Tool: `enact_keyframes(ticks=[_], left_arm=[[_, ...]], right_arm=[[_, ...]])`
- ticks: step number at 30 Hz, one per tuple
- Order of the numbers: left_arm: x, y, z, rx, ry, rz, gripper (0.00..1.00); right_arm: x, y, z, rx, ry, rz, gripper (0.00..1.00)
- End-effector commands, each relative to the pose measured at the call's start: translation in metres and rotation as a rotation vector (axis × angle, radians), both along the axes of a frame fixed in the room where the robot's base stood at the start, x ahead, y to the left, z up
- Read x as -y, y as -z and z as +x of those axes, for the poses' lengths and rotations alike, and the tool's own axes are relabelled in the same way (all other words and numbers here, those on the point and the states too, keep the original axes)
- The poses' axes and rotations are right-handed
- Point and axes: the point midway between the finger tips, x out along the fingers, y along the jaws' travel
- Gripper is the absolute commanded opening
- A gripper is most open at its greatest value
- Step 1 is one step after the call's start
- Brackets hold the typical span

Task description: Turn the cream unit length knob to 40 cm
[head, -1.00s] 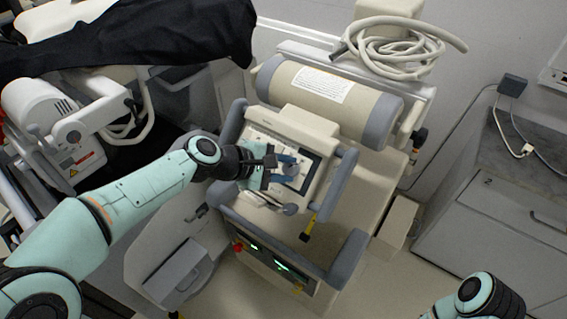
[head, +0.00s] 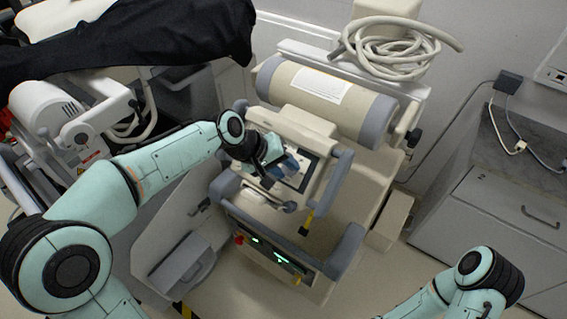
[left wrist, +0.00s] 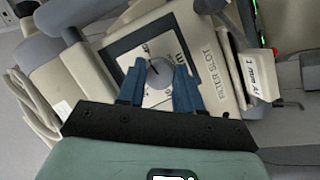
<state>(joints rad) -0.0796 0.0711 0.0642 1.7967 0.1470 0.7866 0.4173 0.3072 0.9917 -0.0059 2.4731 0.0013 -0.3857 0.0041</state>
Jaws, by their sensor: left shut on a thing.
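The cream unit (head: 345,218) stands in the middle of the head view, with a sloped control panel on top. In the left wrist view, a round grey knob (left wrist: 158,73) with a dark pointer mark sits on a white plate inside a black frame. My left gripper (head: 288,166) is over this panel, and its blue fingers also show in the left wrist view (left wrist: 161,70). They are shut on the knob, one on each side. The scale around the knob is too small and partly covered, so I cannot read the setting. My right gripper is out of view.
The panel has a grey side handle (head: 335,185) and a filter slot part (left wrist: 243,77) beside it. A cream cylinder with grey ends (head: 325,98) lies behind. A coiled hose (head: 398,50) is at the back. Black cloth (head: 150,38) covers a cart at left.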

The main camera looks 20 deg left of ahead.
Motion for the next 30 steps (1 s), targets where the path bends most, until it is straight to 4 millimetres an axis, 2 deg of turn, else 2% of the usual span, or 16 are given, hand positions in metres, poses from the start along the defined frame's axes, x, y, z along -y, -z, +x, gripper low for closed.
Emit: enact_keyframes(ticks=[10,27,28,30], left_arm=[[0.0004,-0.0011,0.0005,0.037,0.102,0.099,0.04],[0.0004,-0.0009,0.0004,0.045,0.121,0.118,0.04],[0.0004,-0.0009,0.0004,0.045,0.121,0.118,0.45],[0.0005,-0.0009,0.0004,0.045,0.121,0.118,0.6]], right_arm=[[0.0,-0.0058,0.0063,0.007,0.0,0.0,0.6],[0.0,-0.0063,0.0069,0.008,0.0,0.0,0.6],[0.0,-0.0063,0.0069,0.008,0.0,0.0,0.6],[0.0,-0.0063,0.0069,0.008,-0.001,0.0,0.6]])
